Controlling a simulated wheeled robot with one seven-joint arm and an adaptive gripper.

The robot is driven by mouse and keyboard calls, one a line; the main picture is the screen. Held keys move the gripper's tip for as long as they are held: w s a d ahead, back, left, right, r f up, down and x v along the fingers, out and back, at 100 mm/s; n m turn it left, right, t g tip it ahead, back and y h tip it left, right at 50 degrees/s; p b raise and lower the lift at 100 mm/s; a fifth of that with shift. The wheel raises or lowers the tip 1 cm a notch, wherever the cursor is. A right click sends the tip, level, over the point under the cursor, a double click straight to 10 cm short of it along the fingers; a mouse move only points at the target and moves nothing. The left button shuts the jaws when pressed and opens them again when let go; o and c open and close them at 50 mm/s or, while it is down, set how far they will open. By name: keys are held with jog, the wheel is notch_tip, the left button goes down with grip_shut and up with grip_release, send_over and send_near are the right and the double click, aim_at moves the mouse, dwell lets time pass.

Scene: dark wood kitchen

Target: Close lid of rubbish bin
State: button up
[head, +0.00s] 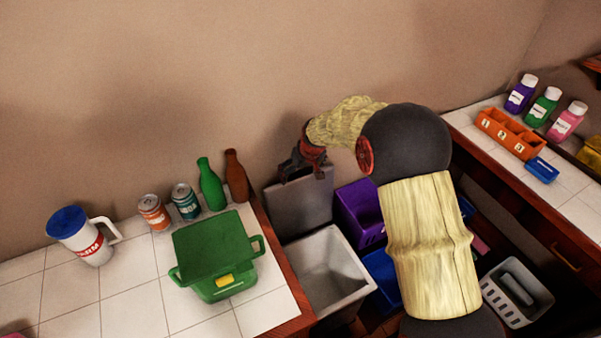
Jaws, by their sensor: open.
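A grey rubbish bin (327,270) stands on the floor in the gap between the two counters. Its inside shows and looks empty. Its grey lid (299,207) stands up at the back of the bin, near the wall, so the bin is open. My gripper (300,172) is at the top edge of the raised lid, against the wall side. It is open and holds nothing that I can see. The fingertips are small and dark, and I cannot tell whether they touch the lid. My arm comes in from the lower right and hides part of the floor.
A purple crate (358,213) and a blue bin (383,279) stand right of the rubbish bin. The left counter holds a green lidded box (216,253), bottles, cans and a jug (82,236). A grey basket (515,292) is at the lower right.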

jog(key=c, duration=1.7)
